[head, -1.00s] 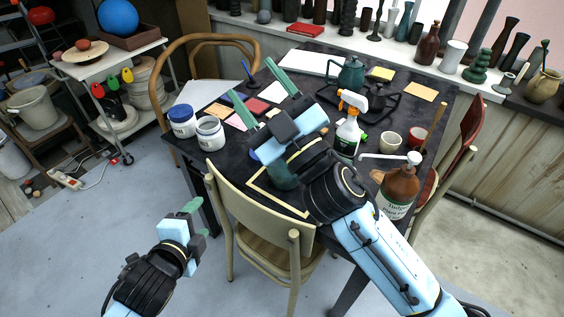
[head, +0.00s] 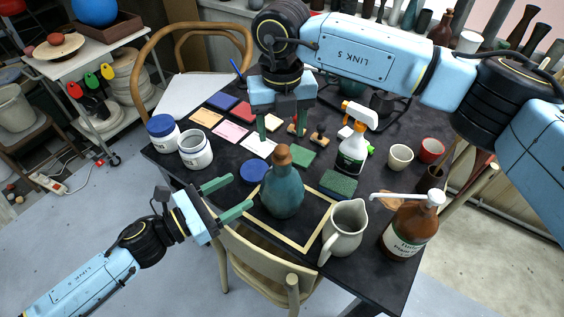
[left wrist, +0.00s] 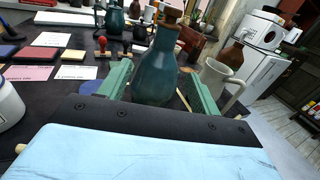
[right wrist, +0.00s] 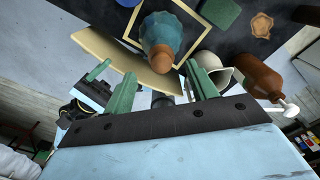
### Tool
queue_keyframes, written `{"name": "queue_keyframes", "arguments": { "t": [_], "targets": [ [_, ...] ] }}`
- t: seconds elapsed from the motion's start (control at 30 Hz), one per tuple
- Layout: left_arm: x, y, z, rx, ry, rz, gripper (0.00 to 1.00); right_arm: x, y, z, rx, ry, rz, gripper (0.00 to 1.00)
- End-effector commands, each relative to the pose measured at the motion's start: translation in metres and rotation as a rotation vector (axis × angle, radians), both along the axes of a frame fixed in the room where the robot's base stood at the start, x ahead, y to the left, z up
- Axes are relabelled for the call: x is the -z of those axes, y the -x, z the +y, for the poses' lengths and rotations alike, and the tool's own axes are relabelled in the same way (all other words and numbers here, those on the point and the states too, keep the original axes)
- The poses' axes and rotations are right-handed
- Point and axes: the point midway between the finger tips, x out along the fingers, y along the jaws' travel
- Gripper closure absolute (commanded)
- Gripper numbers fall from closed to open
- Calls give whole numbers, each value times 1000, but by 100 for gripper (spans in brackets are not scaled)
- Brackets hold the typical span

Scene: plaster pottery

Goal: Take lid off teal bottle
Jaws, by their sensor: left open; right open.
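The teal bottle (head: 282,192) stands upright on the dark table inside a pale square outline. Its brown lid (head: 282,155) sits on its neck. My left gripper (head: 232,197) is open at the near left table edge, its green fingers pointing toward the bottle's body but short of it. In the left wrist view the bottle (left wrist: 156,75) appears between the open fingers. My right gripper (head: 284,126) is open above and behind the bottle, fingers pointing down. In the right wrist view the lid (right wrist: 159,56) shows beyond the open fingers, with nothing held.
A cream pitcher (head: 344,230) and a brown pump bottle (head: 409,226) stand right of the teal bottle. A spray bottle (head: 352,150) is behind it. White jars (head: 195,149) stand at left. A wooden chair (head: 262,265) is tucked at the near edge.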

Motion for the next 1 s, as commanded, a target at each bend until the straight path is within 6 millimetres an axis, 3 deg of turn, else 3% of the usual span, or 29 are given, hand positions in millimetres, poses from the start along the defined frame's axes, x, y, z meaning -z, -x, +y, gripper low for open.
{"name": "queue_keyframes", "arguments": {
  "t": [0.27,0.7,1.0],
  "targets": [
    [0,-14,-21,6,-2,-6,36,-1,-1,-2,1,12,-3,43],
    [0,-62,-89,5,-1,-4,36,-1,0,-1,0,9,-3,43],
    [2,-76,-109,5,-2,-1,36,-1,0,-1,-1,9,-3,43]
  ]
}}
